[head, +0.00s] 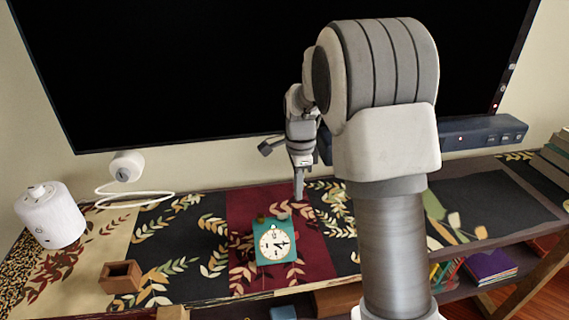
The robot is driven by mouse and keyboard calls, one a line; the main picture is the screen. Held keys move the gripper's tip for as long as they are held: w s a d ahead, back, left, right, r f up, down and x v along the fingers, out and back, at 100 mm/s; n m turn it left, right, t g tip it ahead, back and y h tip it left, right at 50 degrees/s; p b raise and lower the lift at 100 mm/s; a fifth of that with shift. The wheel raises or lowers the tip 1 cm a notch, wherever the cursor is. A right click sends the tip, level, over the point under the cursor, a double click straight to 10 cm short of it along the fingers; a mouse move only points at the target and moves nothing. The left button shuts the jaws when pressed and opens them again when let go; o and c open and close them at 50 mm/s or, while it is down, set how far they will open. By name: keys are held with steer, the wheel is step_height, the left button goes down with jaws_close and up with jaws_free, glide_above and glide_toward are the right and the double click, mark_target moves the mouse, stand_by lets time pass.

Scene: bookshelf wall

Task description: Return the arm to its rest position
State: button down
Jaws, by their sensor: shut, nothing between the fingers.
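My gripper (299,186) points down over the patterned shelf top, above and slightly to the right of a teal clock. It is shut and empty, with its narrow fingers together. My arm rises in the right middle of the head view and hides part of the shelf and the wall screen behind it. I cannot tell exactly how high the fingertips are above the surface.
The teal clock (274,242) stands near the shelf top's front edge. A white cylinder (50,214), a white camera-like device (127,165) with a cable and a brown open box (120,277) are left. A black screen (180,70) and dark soundbar (482,133) are behind.

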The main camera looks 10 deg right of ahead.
steer(key=s+r+n+t, duration=0.3)
steer(key=s+r+n, duration=0.6)
steer(key=s+r, duration=0.4)
steer(key=s+r+n+t, duration=0.25)
steer(key=s+n, duration=0.65)
steer(key=s, duration=0.5)
step_height(320, 180, up, 12)
steer(key=p, duration=1.2)
steer(key=shift+s+a+f, duration=0.15)
steer(key=shift+a+f, duration=0.1)
steer(key=shift+a, duration=0.1)
